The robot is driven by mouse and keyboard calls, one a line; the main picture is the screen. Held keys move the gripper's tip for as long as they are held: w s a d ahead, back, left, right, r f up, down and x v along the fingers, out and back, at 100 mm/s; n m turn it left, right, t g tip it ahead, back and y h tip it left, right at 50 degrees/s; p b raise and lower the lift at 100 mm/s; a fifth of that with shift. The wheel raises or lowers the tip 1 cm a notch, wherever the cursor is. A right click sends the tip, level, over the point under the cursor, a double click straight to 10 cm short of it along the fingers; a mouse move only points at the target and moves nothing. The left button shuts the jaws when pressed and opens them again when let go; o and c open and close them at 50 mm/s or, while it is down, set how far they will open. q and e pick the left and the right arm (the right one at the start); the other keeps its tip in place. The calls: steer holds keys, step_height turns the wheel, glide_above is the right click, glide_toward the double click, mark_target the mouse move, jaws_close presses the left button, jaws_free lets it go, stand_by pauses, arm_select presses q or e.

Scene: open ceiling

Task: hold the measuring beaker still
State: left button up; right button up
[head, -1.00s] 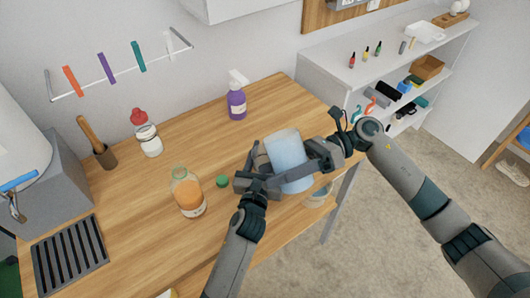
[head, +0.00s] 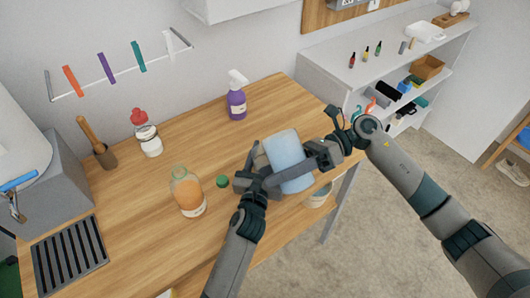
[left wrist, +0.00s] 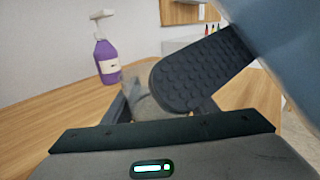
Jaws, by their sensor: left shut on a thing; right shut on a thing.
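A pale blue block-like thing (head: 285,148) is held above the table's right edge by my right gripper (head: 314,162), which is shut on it. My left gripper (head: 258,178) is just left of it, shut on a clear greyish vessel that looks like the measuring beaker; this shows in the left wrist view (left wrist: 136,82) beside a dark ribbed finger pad. Most of the beaker is hidden by the fingers and the blue thing. The blue thing also fills the upper right of the left wrist view (left wrist: 292,32), close to the beaker; I cannot tell whether they touch.
On the wooden table (head: 130,225) stand an orange-filled bottle (head: 187,195), a green cap (head: 222,181), a red-topped jar (head: 149,140) and a purple spray bottle (head: 237,103). A white shelf (head: 385,60) stands at the right. The table's middle is mostly clear.

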steer(key=shift+m, duration=0.3)
steer(key=shift+s+d+r+m+g+h, duration=0.15)
steer(key=shift+r+m+g+h, duration=0.2)
steer(key=shift+r+m, duration=0.25)
stand_by(0.9)
steer(key=shift+f+m+g+h, duration=0.25)
steer(key=shift+m+h, duration=0.1)
steer(key=shift+m, duration=0.55)
stand_by(2.4)
steer(key=shift+s, duration=0.1)
steer(key=shift+r+n, duration=0.1)
steer(key=shift+n, duration=0.5)
steer(key=shift+w+f+n+t+y, duration=0.25)
steer(key=shift+f+n+t+y, duration=0.2)
steer(key=shift+n, duration=0.35)
steer(key=shift+y, duration=0.25)
